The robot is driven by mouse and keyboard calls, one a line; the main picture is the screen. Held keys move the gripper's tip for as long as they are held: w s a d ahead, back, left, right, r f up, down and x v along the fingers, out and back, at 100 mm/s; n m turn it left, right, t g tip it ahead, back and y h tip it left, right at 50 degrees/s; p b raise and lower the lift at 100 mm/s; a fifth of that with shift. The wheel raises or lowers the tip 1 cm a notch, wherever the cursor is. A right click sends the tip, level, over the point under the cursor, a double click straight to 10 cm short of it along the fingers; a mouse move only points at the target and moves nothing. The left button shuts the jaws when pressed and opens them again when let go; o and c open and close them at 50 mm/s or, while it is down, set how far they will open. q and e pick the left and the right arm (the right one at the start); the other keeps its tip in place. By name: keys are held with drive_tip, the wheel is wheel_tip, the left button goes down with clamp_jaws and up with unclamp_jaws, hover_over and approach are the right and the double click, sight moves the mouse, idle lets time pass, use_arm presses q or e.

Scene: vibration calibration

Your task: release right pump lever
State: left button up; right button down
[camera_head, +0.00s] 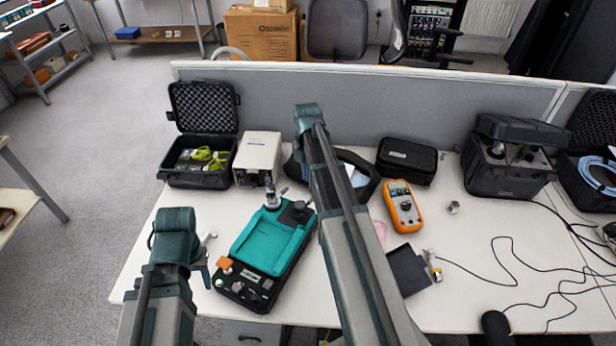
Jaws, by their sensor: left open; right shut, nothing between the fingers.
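The calibration pump has a teal top (268,245) and a black base, and lies on the white table in the middle left. A metal fitting (271,192) and a black knob (299,208) stand at its far end. An orange knob (225,264) and small controls sit at its near end. I cannot make out which part is the right lever. My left gripper (203,268) is partly hidden, open, beside the pump's near left corner. My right arm (345,210) reaches up past the pump's right side; its gripper is hidden behind the arm.
A white box (258,158) and an open black case (199,172) stand behind the pump. An orange multimeter (402,206), a black pouch (406,160) and a dark flat plate (408,271) lie to the right. Cables cross the table's right side. A grey partition (450,107) closes the back.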

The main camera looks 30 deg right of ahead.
drive_tip(key=shift+f, duration=0.15)
wheel_tip(320, 180, down, 8)
drive_tip(key=b, duration=0.9)
drive_tip(key=s+m, duration=0.9)
drive_tip(key=m, duration=0.7)
wheel_tip(320, 180, up, 7)
drive_tip(key=p, duration=0.8)
drive_tip(key=shift+w+d, duration=0.15)
drive_tip(key=shift+d, duration=0.2)
